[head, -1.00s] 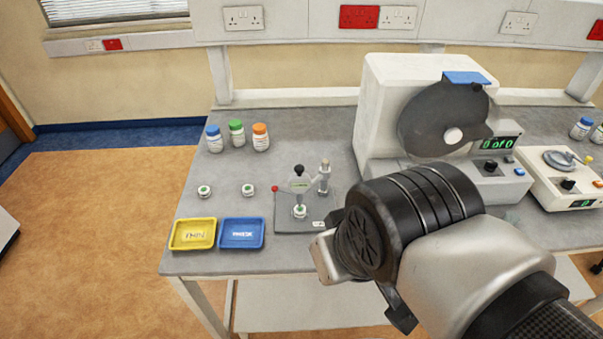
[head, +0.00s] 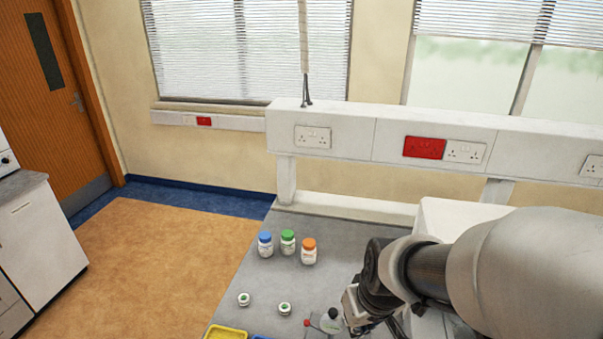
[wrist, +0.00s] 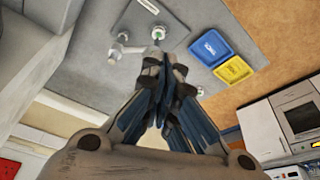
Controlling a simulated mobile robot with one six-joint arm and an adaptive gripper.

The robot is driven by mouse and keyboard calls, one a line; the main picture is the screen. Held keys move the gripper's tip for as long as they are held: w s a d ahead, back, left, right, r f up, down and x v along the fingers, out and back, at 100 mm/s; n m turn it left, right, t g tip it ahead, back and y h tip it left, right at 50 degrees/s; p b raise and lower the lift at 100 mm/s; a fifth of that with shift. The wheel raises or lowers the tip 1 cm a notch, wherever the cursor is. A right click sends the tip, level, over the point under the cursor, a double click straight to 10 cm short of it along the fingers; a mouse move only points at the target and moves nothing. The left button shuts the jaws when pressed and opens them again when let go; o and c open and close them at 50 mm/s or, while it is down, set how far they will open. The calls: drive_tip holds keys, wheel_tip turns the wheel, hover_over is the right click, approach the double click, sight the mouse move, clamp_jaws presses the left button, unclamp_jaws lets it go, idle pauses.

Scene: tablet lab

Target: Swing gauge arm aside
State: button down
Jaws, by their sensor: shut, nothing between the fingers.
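The gauge (head: 330,321), with a dark knob on top and a red tip at its left, shows at the bottom of the head view. In the wrist view its grey base plate (wrist: 180,22) carries a pale post and side arm (wrist: 130,48). A white round piece with a green centre (wrist: 158,33) is on the plate. My gripper (wrist: 164,62) is shut and empty, its fingertips beside the post and near the round piece; I cannot tell whether they touch. In the head view my wrist stands just right of the gauge and hides part of it.
Bottles with blue (head: 265,244), green (head: 288,242) and orange (head: 309,251) caps stand behind. Two small green-marked pieces (head: 243,299) (head: 285,308) lie left of the gauge. Yellow (wrist: 233,70) and blue (wrist: 211,48) trays lie close by. A white machine (head: 455,212) stands at right.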

drive_tip(key=shift+s+a, duration=0.1)
drive_tip(key=shift+a, duration=0.05)
drive_tip(key=b, duration=0.3)
hover_over(341, 322)
drive_tip(key=s+a, duration=0.2)
drive_tip(key=s, duration=0.2)
wheel_tip(341, 322, down, 10)
drive_tip(key=f, duration=0.1)
drive_tip(key=shift+w+d+r, duration=0.15)
drive_tip(key=shift+d+r, duration=0.1)
drive_tip(key=shift+w+d, duration=0.1)
drive_tip(key=shift+d, duration=0.05)
